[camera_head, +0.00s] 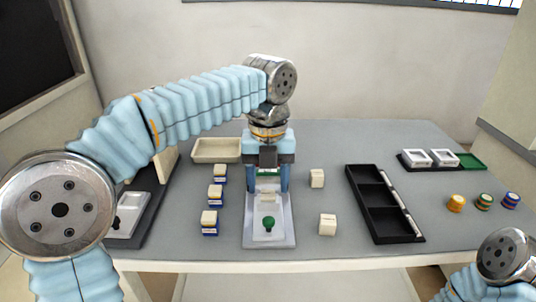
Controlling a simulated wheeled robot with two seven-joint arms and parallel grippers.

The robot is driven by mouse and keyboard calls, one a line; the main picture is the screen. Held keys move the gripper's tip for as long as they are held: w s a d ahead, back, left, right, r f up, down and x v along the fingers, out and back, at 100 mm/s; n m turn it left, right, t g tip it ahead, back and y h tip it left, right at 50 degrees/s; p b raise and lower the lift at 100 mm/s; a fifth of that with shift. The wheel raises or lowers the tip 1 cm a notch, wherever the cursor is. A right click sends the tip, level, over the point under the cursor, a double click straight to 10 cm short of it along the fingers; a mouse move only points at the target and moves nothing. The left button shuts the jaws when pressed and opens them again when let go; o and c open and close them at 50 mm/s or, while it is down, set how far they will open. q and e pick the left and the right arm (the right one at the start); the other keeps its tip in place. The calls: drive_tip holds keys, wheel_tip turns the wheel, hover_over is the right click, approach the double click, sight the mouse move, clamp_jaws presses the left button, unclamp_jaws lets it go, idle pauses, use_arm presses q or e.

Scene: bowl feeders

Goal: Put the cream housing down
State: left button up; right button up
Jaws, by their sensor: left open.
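My left gripper (268,188) points down over the light grey fixture plate (284,235) in the middle of the table. Its two blue fingers are apart. A small cream piece (268,197), which looks like the cream housing, shows low between them on the fixture; I cannot tell whether a finger touches it. A green knob (268,223) stands at the fixture's front. Two other cream blocks, a rear one (317,178) and a front one (327,224), stand right of the fixture. My right gripper is out of view; only part of that arm shows at bottom right.
Several cream-and-blue blocks (209,222) stand in a column left of the fixture. A cream tray (217,150) lies behind them. A black compartment tray (383,213) is to the right. Beyond it are coloured round stacks (456,203) and a dark tray with white frames (416,158).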

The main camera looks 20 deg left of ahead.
sight(268, 193)
use_arm(q)
wheel_tip(268, 193, up, 10)
drive_tip(key=p, duration=0.2)
